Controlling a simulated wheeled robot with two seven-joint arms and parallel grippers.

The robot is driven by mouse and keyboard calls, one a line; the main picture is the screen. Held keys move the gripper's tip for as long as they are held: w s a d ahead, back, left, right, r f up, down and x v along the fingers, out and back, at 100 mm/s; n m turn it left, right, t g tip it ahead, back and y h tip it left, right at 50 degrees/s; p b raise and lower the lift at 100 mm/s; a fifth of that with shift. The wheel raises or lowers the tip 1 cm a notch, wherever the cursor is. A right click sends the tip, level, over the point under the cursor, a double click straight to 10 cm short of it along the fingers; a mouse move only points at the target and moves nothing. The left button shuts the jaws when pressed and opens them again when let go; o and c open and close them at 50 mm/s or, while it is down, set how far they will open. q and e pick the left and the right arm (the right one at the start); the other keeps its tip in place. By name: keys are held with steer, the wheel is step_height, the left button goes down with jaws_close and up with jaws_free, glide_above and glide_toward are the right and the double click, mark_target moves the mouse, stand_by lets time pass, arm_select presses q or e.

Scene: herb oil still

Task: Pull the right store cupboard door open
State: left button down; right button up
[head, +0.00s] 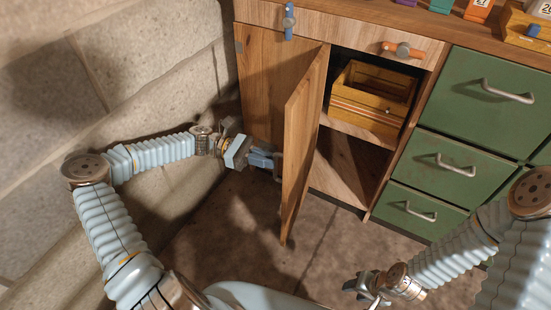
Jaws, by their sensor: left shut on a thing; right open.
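The right store cupboard door (303,140) is a wooden panel standing well open, swung out toward me, with its free edge nearest and its far edge by the middle of the cupboard. My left gripper (270,161) is to the left of this door, shut on its grey bar handle (280,167); the fingers partly hide the handle. The left store cupboard door (263,75) is shut, partly hidden behind the open door. My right gripper (362,288) is open and empty, low at the bottom of the view, away from the cupboard.
A wooden crate (372,114) sits on the cupboard's upper shelf. Green drawers (462,167) with metal handles are to the right. A stone wall (130,75) is close on the left. Small goods stand on the counter (430,22). Some floor (250,225) below the open door is clear.

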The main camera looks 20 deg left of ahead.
arm_select(q)
steer(key=shift+w+a, duration=0.35)
steer(key=shift+w, duration=0.1)
steer(key=c, duration=1.1)
jaws_free()
steer(key=shift+w+d+f, duration=0.1)
steer(key=shift+c, duration=0.2)
steer(key=a, duration=0.7)
steer(key=shift+a, duration=0.25)
steer(key=shift+d+f, duration=0.1)
